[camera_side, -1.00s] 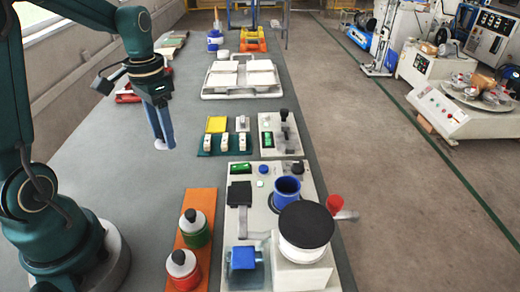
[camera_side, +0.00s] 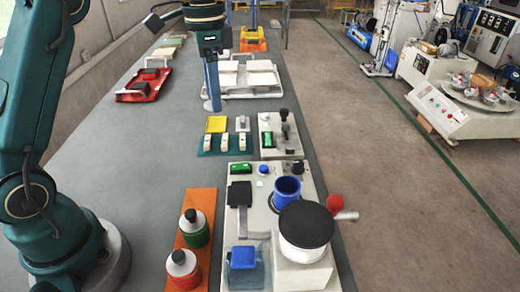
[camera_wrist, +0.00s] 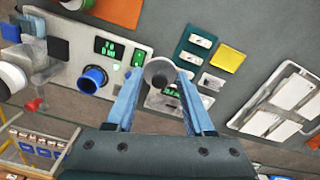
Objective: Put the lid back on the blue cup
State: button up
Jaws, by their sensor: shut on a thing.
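The blue cup (camera_side: 288,188) stands open-topped on the grey machine panel, just behind the white drum with the black top. It also shows in the wrist view (camera_wrist: 92,79), left of my fingers. My gripper (camera_side: 212,106) points down above the table, behind and left of the cup and well apart from it. In the wrist view my gripper (camera_wrist: 159,74) has its two blue fingers closed on a round grey piece with a dark centre, which looks like the lid (camera_wrist: 152,72).
A green board with white blocks and a yellow square (camera_side: 216,124) lies near my gripper. A red-knobbed lever (camera_side: 335,202) sits right of the cup. Bottles stand on an orange strip (camera_side: 207,203).

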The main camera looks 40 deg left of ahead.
jog(key=d+f+m, duration=0.2)
jog(key=d+m, duration=0.4)
jog(key=d, duration=1.3)
jog(key=shift+a+f, duration=0.2)
jog(key=shift+f, duration=3.05)
jog(key=shift+f, duration=0.15)
jog(key=o, duration=1.4)
jog(key=shift+o, duration=0.3)
jog(key=shift+o, duration=0.6)
